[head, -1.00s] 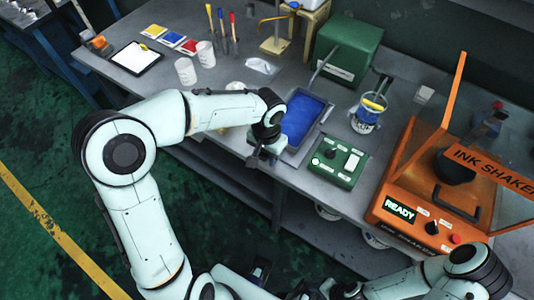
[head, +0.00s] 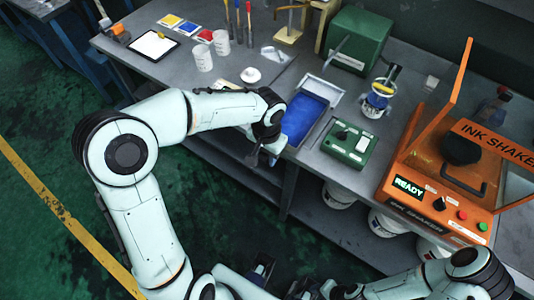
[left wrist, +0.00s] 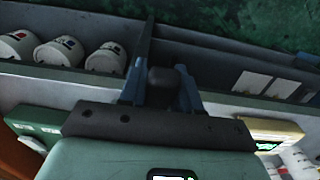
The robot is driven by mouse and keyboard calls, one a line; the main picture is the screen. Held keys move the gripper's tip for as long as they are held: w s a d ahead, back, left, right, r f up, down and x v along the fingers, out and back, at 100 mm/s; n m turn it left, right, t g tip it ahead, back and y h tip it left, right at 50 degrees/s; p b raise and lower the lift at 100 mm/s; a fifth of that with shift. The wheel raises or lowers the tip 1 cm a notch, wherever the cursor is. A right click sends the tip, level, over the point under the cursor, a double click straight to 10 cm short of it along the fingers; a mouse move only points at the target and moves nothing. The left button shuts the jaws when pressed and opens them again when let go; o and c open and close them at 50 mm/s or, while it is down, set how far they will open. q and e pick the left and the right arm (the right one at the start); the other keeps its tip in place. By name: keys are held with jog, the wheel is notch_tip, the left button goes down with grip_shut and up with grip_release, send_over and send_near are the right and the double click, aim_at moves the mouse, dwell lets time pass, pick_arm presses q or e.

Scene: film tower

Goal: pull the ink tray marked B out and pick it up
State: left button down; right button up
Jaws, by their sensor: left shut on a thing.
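My left gripper (head: 263,156) is at the tray's near end, just past the bench edge. In the left wrist view its fingers (left wrist: 162,92) are shut on a small dark block, which appears to be the tray's handle. My right arm lies low at the bottom right; its gripper's jaws cannot be made out.
A green control box (head: 350,145) stands right of the tray, and the orange ink shaker (head: 432,205) farther right. A can (head: 377,101) stands behind the control box. White cups (head: 202,61) are to the left. White buckets (head: 338,195) stand on the shelf below.

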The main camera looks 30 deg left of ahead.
pick_arm(q)
jog(key=shift+w, duration=0.15)
pick_arm(e)
jog(key=shift+w, duration=0.15)
pick_arm(q)
jog(key=c, duration=0.7)
grip_release()
notch_tip(320, 180, up, 13)
jog(key=shift+r+p, duration=0.2)
jog(key=shift+p, duration=0.7)
pick_arm(e)
jog(key=shift+w+r, duration=0.2)
jog(key=shift+r, duration=0.3)
jog(key=shift+w+r, duration=0.2)
jog(key=shift+r, duration=0.3)
